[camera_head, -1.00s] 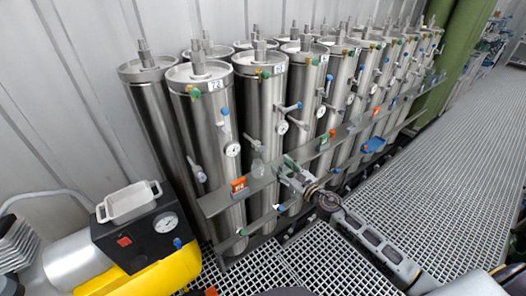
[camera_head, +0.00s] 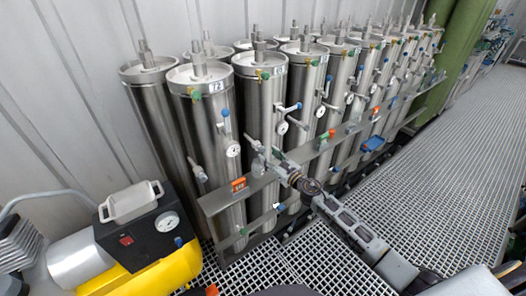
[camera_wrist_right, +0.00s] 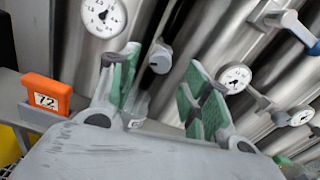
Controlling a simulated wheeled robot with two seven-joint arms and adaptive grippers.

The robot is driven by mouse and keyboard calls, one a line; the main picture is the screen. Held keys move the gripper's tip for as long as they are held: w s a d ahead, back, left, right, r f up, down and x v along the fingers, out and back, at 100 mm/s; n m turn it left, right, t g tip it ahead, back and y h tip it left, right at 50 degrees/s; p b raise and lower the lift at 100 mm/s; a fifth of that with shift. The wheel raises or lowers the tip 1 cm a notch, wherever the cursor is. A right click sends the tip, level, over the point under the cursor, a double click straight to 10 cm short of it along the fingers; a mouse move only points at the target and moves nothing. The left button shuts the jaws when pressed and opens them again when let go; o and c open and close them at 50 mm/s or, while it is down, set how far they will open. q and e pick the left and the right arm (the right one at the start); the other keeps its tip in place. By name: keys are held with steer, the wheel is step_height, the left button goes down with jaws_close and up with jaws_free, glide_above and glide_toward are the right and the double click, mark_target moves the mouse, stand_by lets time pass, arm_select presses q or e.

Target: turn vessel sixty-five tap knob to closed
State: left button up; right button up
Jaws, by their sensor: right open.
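Steel vessels stand in rows behind a grey rail. The front-left vessel (camera_head: 207,125) has a label (camera_head: 216,86) that seems to read 72 or 73. The vessel to its right (camera_head: 259,110) has a label (camera_head: 279,71) too small to read surely; it may be vessel sixty-five. My right gripper (camera_head: 263,156) is open in front of that vessel's lower part, above the rail. In the right wrist view, its green-padded fingers (camera_wrist_right: 162,92) stand apart with a grey tap knob (camera_wrist_right: 160,58) beyond and between them. I cannot tell whether they touch it. My left gripper is out of view.
The grey rail (camera_head: 219,200) carries orange tags, one (camera_head: 239,184) reading 72 in the right wrist view (camera_wrist_right: 46,95). Gauges and blue-handled taps stick out nearby. A yellow compressor (camera_head: 160,272) stands at the left. The grating floor (camera_head: 430,185) at right is clear.

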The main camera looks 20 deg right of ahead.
mark_target(264, 152)
steer(key=shift+x, duration=2.45)
steer(key=c, duration=1)
steer(key=shift+c, duration=0.2)
